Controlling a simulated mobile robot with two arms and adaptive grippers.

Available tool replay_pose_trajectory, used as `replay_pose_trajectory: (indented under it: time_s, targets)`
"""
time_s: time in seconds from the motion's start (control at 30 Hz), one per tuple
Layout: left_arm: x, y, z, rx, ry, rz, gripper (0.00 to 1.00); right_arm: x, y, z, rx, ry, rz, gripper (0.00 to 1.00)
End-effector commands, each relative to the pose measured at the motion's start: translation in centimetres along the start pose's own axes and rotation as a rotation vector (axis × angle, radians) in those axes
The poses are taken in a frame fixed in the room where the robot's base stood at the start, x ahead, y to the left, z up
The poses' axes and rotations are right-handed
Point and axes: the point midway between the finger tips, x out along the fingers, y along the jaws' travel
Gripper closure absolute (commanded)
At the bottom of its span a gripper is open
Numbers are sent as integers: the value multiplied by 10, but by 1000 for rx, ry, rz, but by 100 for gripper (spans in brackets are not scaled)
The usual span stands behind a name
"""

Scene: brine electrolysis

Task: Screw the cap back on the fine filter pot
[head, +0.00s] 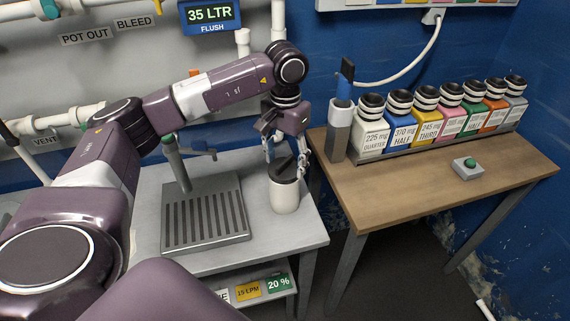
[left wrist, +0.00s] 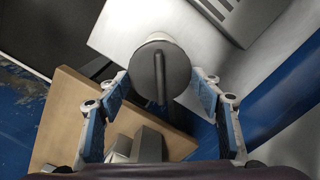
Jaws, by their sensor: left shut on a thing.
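The fine filter pot (head: 285,197) is a white cylinder upright at the right side of the grey bench. Its dark round cap (head: 283,173) with a raised bar across it sits at the pot's mouth. My left gripper (head: 287,157) reaches down from above, shut on the cap with a finger on each side. In the left wrist view, the cap (left wrist: 150,75) shows face-on between the fingertips (left wrist: 160,85), and a little of the pot's pale side shows behind it. Whether the cap's thread is engaged cannot be seen. My right gripper is not in view.
A slatted grey drain tray (head: 205,222) with a tap post (head: 177,165) stands left of the pot.

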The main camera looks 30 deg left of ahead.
Motion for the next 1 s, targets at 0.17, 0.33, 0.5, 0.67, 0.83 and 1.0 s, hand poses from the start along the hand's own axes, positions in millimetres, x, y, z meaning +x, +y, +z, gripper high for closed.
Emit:
replay_pose_trajectory:
  time_s: [0.17,0.33,0.5,0.67,0.83,1.0]
  targets:
    - [0,0,1,42,-3,0,74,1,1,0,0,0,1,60]
    - [0,0,1,40,-3,0,36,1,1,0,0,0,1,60]
    - [0,0,1,38,-2,0,20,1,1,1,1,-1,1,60]
    - [0,0,0,37,-2,0,20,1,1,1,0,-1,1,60]
    - [-3,0,0,37,-1,0,20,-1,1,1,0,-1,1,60]
    - [-17,0,0,37,-1,0,20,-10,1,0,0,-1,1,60]
